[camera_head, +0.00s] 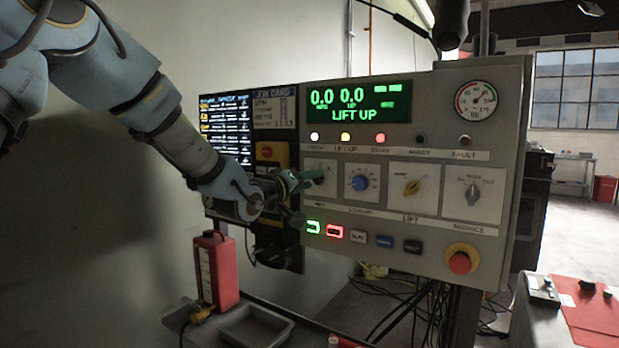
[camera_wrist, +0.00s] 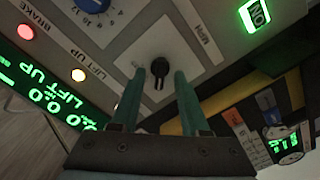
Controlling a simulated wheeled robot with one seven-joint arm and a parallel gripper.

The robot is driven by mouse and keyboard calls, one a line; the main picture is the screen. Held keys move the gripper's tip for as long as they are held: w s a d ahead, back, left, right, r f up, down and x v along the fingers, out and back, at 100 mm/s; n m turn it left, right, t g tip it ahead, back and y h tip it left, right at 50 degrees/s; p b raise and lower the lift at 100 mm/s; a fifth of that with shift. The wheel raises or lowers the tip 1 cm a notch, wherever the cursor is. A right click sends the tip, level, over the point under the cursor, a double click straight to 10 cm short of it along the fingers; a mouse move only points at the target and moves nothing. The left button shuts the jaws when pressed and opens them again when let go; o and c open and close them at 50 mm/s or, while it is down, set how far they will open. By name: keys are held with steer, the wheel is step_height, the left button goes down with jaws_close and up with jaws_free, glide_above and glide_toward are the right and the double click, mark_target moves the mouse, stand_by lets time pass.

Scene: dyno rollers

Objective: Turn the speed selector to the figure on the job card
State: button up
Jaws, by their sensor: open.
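The upright grey control panel (camera_head: 440,140) carries a row of knobs. A black pointer knob (camera_wrist: 159,72) on a light plate marked MPH sits between my fingertips in the wrist view; I see no clear contact. My gripper (camera_head: 308,188) is open at the panel's left plate and largely hides that knob in the head view; its two teal fingers also show in the wrist view (camera_wrist: 158,76). A blue dial (camera_head: 360,183) with figures around it is just right. I cannot tell which is the speed selector. The job card (camera_head: 274,106) hangs left; its text is too small to read.
The green display (camera_head: 360,102) reads 0.0, 0.0 and LIFT UP. An orange knob (camera_head: 411,187) and a grey mode knob (camera_head: 473,194) lie farther right. Below are lit buttons (camera_head: 323,230) and a red stop button (camera_head: 460,262). A lit screen (camera_head: 227,125) stands left.

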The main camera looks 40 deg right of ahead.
steer(key=shift+d, duration=0.15)
steer(key=shift+c, duration=0.2)
jaws_close()
stand_by(0.4)
